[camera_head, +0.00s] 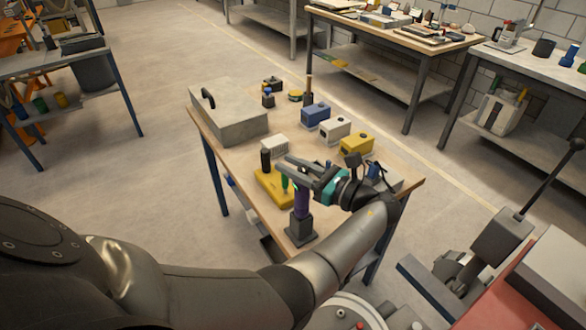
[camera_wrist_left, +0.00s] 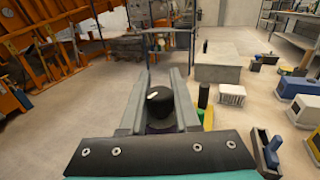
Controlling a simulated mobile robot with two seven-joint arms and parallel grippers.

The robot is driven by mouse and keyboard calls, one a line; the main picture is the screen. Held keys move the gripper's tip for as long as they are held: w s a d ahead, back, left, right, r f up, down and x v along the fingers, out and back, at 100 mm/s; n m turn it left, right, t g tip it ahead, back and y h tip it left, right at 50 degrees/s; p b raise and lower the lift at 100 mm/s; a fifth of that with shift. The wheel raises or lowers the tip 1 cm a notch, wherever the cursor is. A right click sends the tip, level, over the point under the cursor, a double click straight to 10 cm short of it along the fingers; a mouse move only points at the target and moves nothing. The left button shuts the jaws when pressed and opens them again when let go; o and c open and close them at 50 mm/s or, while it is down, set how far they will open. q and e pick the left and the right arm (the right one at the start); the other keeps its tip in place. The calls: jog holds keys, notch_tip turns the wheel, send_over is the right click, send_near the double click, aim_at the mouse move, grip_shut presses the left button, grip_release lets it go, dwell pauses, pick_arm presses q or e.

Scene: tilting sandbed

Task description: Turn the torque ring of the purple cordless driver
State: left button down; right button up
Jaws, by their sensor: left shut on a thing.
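The purple cordless driver (camera_head: 302,200) stands upright on a dark square base (camera_head: 301,229) near the front edge of the wooden table (camera_head: 337,225). My left gripper (camera_head: 294,166) reaches over it from the right, its fingers around the driver's upper end and shut on it. In the left wrist view, the driver's round black top (camera_wrist_left: 160,104) sits between the two fingers of the gripper (camera_wrist_left: 161,74). The torque ring cannot be told apart, as the fingers and wrist hide that part. My right gripper is not in view.
A yellow holder (camera_head: 266,184) with a black-handled and a green-handled tool stands just left of the driver. A grey case (camera_head: 228,112) fills the table's back left. Blue, white and yellow boxes (camera_head: 357,145) stand behind my gripper.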

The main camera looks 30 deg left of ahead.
pick_arm(q)
jog(key=shift+g, duration=0.4)
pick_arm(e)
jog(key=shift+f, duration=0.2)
pick_arm(q)
jog(key=c, duration=0.6)
grip_release()
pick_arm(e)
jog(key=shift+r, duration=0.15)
